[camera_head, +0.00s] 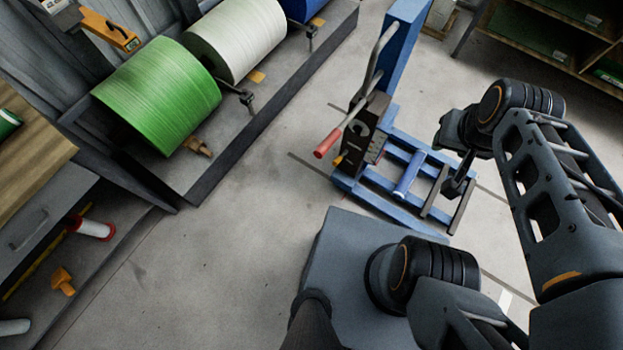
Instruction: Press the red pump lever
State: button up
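The red pump lever (327,144) has a red grip on a grey rod that slopes down to the left. It sticks out from a dark pump housing (362,133) on a blue wheeled lift frame (398,45). My gripper (456,187) hangs at the end of my arm, to the right of the lever and apart from it, over the right part of the blue frame in the picture.
A low dark platform holds a green roll (160,95) and a white roll (236,38) at upper left. A workbench (32,150) with a shelf stands at left. Shelving (545,45) stands at upper right. The grey floor (225,235) left of the lift is clear.

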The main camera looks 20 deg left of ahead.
aim_at(322, 149)
jog(key=u, duration=0.15)
jog(key=k, duration=0.5)
jog(key=u, duration=0.95)
jog(key=i, duration=0.7)
jog(key=z, duration=0.1)
jog(key=k, duration=1.3)
jog(key=u, duration=0.5)
jog(key=i, duration=0.9)
jog(key=u, duration=0.05)
